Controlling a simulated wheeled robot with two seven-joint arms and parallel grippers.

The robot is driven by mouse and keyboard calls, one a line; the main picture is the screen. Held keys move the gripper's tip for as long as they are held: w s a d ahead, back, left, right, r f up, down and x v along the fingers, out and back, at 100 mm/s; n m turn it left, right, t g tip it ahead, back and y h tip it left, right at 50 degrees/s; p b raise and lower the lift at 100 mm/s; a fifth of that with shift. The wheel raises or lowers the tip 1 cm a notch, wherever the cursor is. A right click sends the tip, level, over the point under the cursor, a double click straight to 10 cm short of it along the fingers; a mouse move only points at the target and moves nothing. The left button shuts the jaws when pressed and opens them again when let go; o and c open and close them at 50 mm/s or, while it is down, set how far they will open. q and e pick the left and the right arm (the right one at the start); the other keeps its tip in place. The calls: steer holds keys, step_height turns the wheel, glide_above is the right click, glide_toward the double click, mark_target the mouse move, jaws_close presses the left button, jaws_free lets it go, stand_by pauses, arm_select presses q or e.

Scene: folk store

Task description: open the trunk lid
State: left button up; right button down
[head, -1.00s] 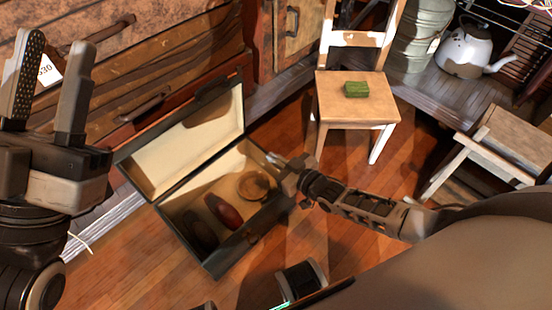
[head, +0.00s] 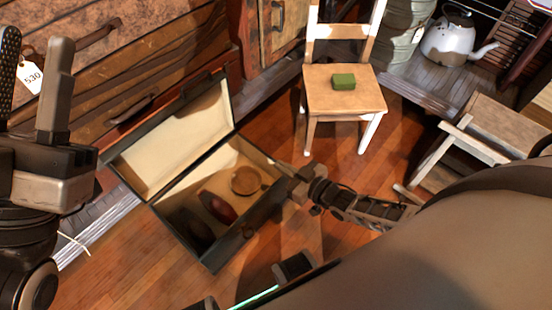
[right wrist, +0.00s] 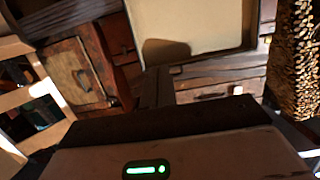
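The trunk (head: 212,262) is a dark box on the wood floor. Its lid (head: 172,142) stands open, leaning back toward the drawers, with its cream lining showing. The lining also shows at the top of the right wrist view (right wrist: 190,22). Inside lie a round wooden item (head: 246,180), a dark red item (head: 217,207) and a darker item in shadow. My right gripper (head: 287,172) is at the trunk's right edge; I cannot tell if it touches. Its fingers (right wrist: 157,87) look together, with nothing seen between them. My left gripper (head: 30,85) is open and empty, at far left.
A wooden dresser (head: 150,60) with a price tag (head: 31,79) stands behind the lid. A chair (head: 345,95) carrying a green block (head: 343,81) stands behind and right of the trunk. A stool (head: 490,130) is at right. Floor is clear between trunk and chair.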

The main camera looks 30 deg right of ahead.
steer(key=shift+f+p+v, duration=0.25)
steer(key=shift+v, duration=0.95)
steer(key=shift+f+p+v, duration=0.2)
steer(key=shift+p+v, duration=0.05)
steer(key=shift+v, duration=0.95)
steer(key=shift+r, duration=0.15)
